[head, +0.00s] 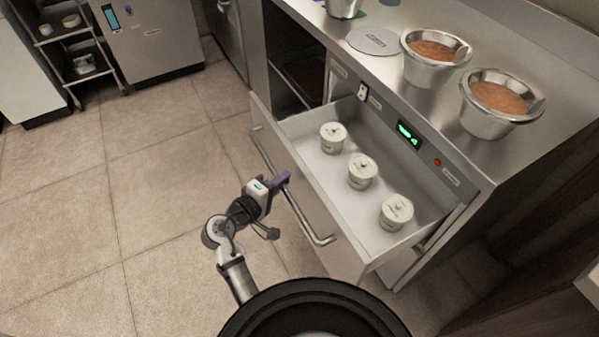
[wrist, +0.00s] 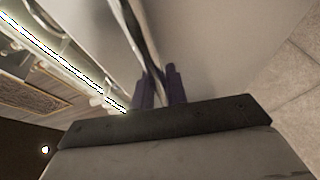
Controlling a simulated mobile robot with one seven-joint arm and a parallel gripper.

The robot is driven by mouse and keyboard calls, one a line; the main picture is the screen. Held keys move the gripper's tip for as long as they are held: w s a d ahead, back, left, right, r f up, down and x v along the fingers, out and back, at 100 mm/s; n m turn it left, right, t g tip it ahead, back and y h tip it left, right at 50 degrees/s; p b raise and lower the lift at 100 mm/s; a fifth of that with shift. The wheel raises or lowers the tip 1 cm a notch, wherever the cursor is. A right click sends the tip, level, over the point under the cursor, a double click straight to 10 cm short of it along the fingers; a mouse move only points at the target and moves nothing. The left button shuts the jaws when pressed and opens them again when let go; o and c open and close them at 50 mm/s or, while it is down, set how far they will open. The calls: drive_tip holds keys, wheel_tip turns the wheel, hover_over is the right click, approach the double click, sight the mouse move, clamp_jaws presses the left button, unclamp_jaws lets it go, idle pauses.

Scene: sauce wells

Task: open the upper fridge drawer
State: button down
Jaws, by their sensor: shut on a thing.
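The upper fridge drawer (head: 315,198) stands pulled well out from the steel counter unit in the head view. Three white lidded tubs stand inside it: one at the far end (head: 333,137), one in the middle (head: 362,171) and one at the near end (head: 396,212). A long bar handle (head: 299,212) runs along the drawer's front. My gripper (head: 284,181) is at this handle and shut on it, about midway along. The wrist view shows its two purple fingers (wrist: 160,88) with the bar (wrist: 147,40) between them. The exact contact is small and partly hidden.
Two steel wells of orange-brown sauce, one left (head: 434,60) and one right (head: 498,103), stand on the counter top (head: 385,92) near a round lid (head: 373,41). A wire rack (head: 72,45) stands at the back left. The tiled floor (head: 130,210) left of the drawer is clear.

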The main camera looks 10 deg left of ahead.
drive_tip(key=shift+s+a, duration=0.75)
drive_tip(key=shift+a, duration=0.3)
drive_tip(key=c, duration=1.4)
unclamp_jaws()
drive_tip(key=b+v, duration=0.1)
drive_tip(key=v, duration=1.3)
drive_tip(key=shift+b, duration=0.4)
drive_tip(key=shift+w, duration=0.15)
